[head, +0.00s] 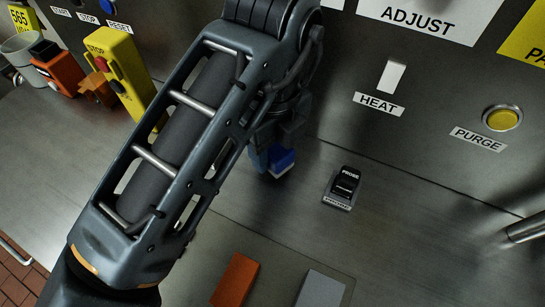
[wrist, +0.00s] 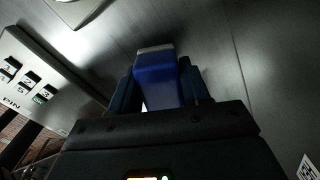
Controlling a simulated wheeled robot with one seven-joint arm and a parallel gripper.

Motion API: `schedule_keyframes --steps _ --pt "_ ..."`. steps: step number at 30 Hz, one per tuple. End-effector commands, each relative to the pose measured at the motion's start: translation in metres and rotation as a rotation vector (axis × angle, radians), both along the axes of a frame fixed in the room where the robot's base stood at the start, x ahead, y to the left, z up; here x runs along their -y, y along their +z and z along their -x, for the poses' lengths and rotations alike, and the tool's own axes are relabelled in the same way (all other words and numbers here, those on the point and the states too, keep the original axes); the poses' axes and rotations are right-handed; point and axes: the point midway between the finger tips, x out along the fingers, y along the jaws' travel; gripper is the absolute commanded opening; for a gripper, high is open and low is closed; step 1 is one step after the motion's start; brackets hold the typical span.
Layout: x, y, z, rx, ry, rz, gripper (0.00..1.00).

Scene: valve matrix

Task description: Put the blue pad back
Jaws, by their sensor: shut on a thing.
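My gripper (head: 270,158) shows in the head view beyond my arm, low in front of the steel panel. It is shut on the blue pad (head: 284,161), which has a pale lower edge. In the wrist view the blue pad (wrist: 157,78) stands out between the two dark fingers. My arm hides part of the gripper and pad in the head view. Whether the pad touches the steel surface, I cannot tell.
A black PROBE switch (head: 346,183) stands right of my gripper. A HEAT switch (head: 391,77) and yellow PURGE button (head: 502,118) are on the panel. A yellow stop box (head: 122,75) and orange items (head: 59,70) stand at left. A keypad (wrist: 42,82) shows in the wrist view.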

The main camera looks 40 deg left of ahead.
Motion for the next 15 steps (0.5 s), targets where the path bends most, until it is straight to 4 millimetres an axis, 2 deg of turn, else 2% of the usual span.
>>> schedule_keyframes --steps 1,3,14,15 --pt "0.0 -0.0132 0.0002 -0.001 0.0 0.001 0.13" --pt "0.0 -0.0202 0.0003 -0.001 0.0 0.0 0.13" --pt "0.0002 -0.0217 0.0002 -0.001 0.0 0.001 0.13" --pt "0.0002 -0.0206 0.0002 -0.001 0.0 0.001 0.5"
